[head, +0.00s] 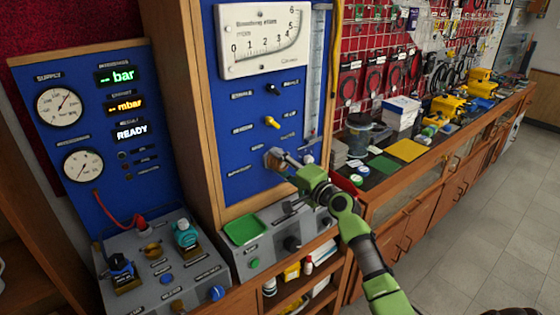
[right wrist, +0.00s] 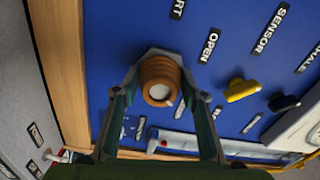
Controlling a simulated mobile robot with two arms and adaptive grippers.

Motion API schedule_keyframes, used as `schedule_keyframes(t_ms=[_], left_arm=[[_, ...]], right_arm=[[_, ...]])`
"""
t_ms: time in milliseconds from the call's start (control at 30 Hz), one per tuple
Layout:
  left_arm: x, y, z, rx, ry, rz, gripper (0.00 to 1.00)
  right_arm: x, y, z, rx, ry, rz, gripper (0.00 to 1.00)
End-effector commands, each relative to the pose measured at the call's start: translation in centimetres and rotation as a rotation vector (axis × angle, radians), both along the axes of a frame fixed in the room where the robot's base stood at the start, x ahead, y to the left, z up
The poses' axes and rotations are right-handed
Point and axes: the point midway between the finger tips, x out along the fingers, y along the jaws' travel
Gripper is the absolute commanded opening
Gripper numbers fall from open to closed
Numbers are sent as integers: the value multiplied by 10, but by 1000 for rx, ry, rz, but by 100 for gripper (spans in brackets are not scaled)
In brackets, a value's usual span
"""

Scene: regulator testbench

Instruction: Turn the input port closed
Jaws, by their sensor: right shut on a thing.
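The input port appears to be the round copper-coloured fitting on the blue panel, near the OPEN label in the right wrist view (right wrist: 160,80). In that view my right gripper (right wrist: 160,92) has a finger on each side of the fitting and is shut on it. In the head view my right gripper (head: 279,160) reaches the lower part of the blue panel and mostly covers the fitting. The port label itself is not readable. My left gripper is not in view.
A yellow lever (head: 272,122) and a black lever (head: 273,88) sit above on the blue panel (head: 238,185). A grey console with a green tray (head: 244,229) stands below. A gauge panel (head: 70,150) is at left. A cluttered wooden counter runs along the right.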

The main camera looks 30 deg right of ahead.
Motion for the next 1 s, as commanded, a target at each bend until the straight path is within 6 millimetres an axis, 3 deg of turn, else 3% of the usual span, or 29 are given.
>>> schedule_keyframes(t_ms=[400, 933, 967, 1000], left_arm=[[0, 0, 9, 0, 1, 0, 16], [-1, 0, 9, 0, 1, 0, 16], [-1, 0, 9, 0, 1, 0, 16], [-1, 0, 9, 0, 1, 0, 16]], right_arm=[[0, -1, 1, 177, 13, -1, 18], [0, -1, 0, 198, 14, -1, 18], [0, -1, 0, 198, 14, -1, 44], [0, -1, 0, 198, 14, -1, 55]])
